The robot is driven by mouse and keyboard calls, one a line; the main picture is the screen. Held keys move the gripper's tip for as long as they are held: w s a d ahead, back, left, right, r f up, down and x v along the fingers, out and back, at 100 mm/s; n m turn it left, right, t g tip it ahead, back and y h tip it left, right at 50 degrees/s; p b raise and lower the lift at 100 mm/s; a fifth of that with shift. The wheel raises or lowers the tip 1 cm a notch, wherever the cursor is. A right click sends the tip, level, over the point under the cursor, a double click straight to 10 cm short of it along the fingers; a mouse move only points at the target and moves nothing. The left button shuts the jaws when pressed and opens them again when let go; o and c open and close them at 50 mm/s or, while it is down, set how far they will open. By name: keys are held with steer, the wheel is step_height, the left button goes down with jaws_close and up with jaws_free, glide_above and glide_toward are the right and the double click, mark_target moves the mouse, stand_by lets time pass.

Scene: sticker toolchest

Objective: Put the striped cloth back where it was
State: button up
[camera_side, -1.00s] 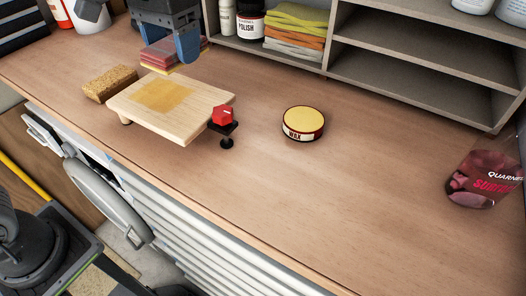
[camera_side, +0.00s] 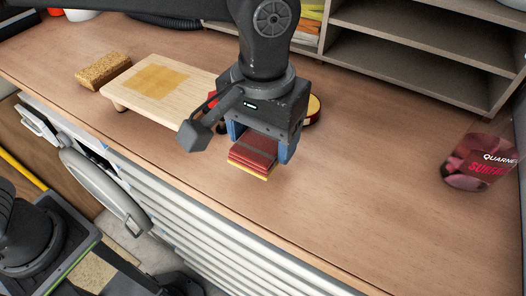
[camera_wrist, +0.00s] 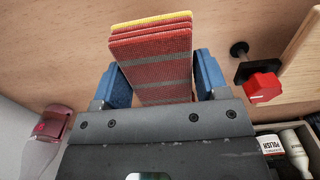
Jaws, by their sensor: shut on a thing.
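The striped cloth (camera_side: 254,152) is a folded red stack with grey stripes and a yellow bottom layer. My gripper (camera_side: 260,145) is shut on it, with a blue finger on each side, and it hangs over the front part of the wooden worktop, right of the board. In the wrist view the cloth (camera_wrist: 155,62) sits between the two blue fingers of my gripper (camera_wrist: 157,82). I cannot tell exactly how high above the worktop it is.
A wooden board (camera_side: 186,100) with a yellow patch and a red-knobbed clamp (camera_wrist: 262,86) stands left. A sponge (camera_side: 103,71) lies beside it. The wax tin (camera_side: 314,108) is mostly hidden behind my gripper. A jar (camera_side: 477,163) stands right.

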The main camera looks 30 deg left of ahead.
mark_target(263, 155)
steer(key=shift+f, duration=2)
steer(key=o, duration=0.9)
steer(key=shift+f, duration=0.15)
step_height(263, 155, up, 12)
steer(key=shift+f, duration=0.1)
steer(key=shift+r, duration=0.3)
steer(key=shift+a, duration=0.15)
